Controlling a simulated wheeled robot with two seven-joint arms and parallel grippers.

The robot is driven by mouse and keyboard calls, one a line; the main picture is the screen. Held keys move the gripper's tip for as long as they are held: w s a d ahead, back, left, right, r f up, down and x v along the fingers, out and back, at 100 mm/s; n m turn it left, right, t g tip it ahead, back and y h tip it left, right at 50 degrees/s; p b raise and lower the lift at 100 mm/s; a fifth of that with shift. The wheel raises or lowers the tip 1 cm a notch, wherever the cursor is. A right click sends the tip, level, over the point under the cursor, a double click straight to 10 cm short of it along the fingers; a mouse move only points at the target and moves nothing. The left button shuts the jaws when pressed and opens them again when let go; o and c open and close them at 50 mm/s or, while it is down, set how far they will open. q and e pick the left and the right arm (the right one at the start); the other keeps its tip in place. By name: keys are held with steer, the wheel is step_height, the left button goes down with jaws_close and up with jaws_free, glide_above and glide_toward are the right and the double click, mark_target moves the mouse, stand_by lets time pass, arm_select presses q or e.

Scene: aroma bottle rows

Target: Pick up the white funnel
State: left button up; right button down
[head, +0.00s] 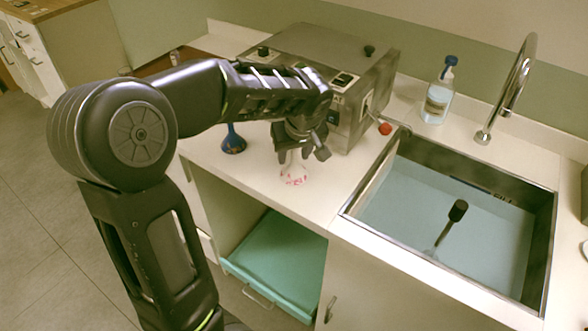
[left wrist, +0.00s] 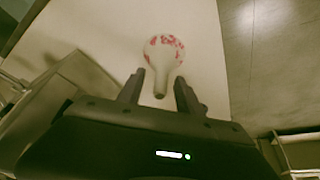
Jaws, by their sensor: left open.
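The white funnel (head: 295,172) with red marks on its wide end stands on the counter, under my left gripper (head: 303,150). In the left wrist view the funnel (left wrist: 165,52) has its narrow stem between the two fingertips of my left gripper (left wrist: 160,88). The fingers are open, with a gap on each side of the stem. In the head view the gripper hides the upper part of the funnel. My right gripper is in neither view.
A blue funnel-shaped item (head: 233,140) stands left of the white one. A grey machine (head: 335,65) with a red knob is close behind. A sink (head: 375,215) lies to the right, with a blue-capped bottle (head: 438,95) behind it. The counter's front edge is near.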

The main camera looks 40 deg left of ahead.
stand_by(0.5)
arm_select(q)
steer(key=c, duration=0.9)
jaws_close()
steer(key=shift+s, duration=0.1)
